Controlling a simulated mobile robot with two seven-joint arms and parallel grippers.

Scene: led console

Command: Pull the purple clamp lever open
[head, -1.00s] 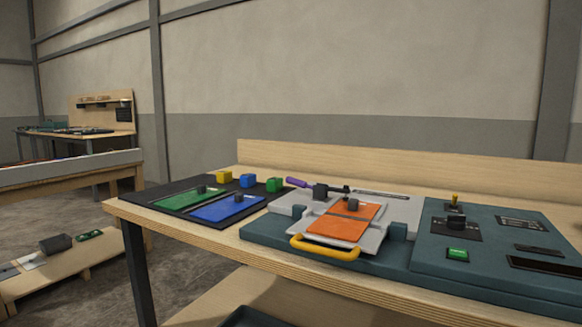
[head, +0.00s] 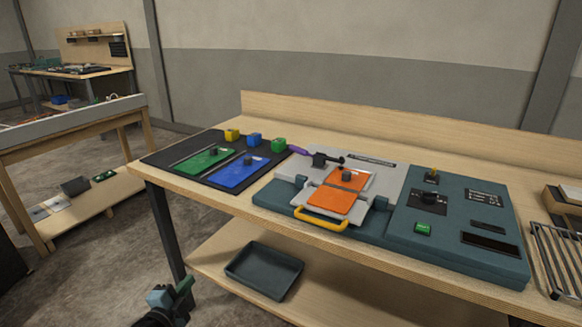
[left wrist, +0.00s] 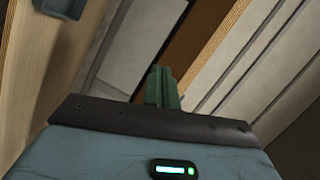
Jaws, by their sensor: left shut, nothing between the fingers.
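The purple clamp lever (head: 299,150) sticks out to the left from a dark clamp block (head: 321,160) at the back left of the console (head: 402,232) in the head view. The console carries a grey sliding tray with an orange board (head: 334,198) and a yellow handle (head: 321,219). My left gripper (head: 185,287) is low at the bottom of the head view, in front of the table and well below and apart from the lever. Its green fingers (left wrist: 162,88) are together and empty in the left wrist view. My right gripper is not seen.
A black mat with a green board (head: 205,160) and a blue board (head: 239,173) lies left of the console. A dark bin (head: 264,270) sits on the lower shelf. A wire rack (head: 556,262) stands at the right.

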